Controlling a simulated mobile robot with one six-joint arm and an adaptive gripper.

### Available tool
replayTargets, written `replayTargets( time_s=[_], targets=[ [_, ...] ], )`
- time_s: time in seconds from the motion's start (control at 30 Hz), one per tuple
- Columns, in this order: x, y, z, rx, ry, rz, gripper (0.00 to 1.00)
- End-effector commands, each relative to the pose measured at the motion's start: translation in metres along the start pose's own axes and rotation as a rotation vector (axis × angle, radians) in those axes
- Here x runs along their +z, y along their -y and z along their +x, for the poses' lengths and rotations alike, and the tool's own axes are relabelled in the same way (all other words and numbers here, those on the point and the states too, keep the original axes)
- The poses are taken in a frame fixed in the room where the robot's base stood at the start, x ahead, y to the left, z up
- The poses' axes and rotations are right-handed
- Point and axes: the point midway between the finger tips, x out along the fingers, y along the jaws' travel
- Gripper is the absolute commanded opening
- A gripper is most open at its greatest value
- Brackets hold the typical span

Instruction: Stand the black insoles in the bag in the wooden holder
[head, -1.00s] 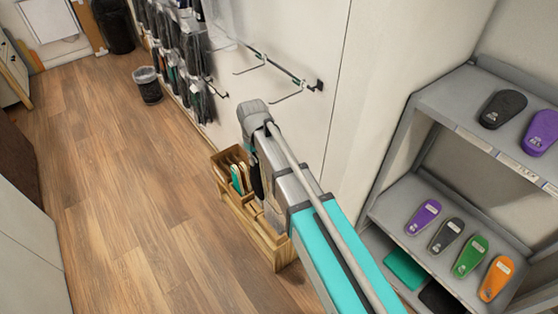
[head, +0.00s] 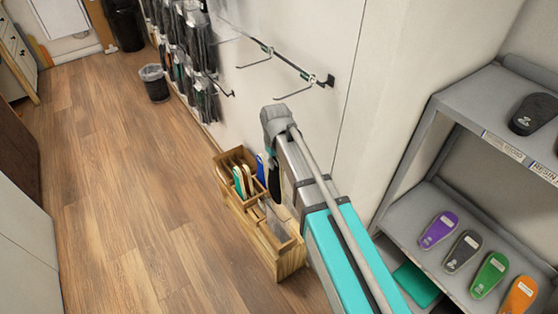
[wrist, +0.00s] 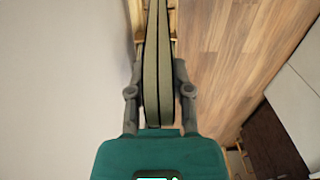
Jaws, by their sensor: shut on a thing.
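The wooden holder (head: 291,263) stands on the floor against the wall, with several compartments. My gripper (wrist: 158,72) is shut on the black insoles (wrist: 157,45), which show edge-on, upright and greyish, as a pair in the wrist view. In the head view a dark piece, likely these insoles (head: 274,180), shows beside my arm at the holder's right side. My arm hides most of the gripper there. I cannot make out the bag around them, nor whether they touch the holder. A bit of the holder (wrist: 172,20) shows behind them in the wrist view.
Teal and cream insoles (head: 239,182) and a blue insole (head: 261,170) stand in the holder's far compartments. A grey shelf (head: 445,160) with coloured insoles is at right. Wall hooks (head: 290,65) are above.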

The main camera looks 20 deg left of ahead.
Motion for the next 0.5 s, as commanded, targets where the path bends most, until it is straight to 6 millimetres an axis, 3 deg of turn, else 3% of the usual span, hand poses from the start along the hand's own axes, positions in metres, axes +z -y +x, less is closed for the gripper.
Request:
replayTargets(
  time_s=[0.5],
  targets=[
    [0.0023,-0.0076,0.0067,0.000,0.000,0.012,0.00]
  ],
)
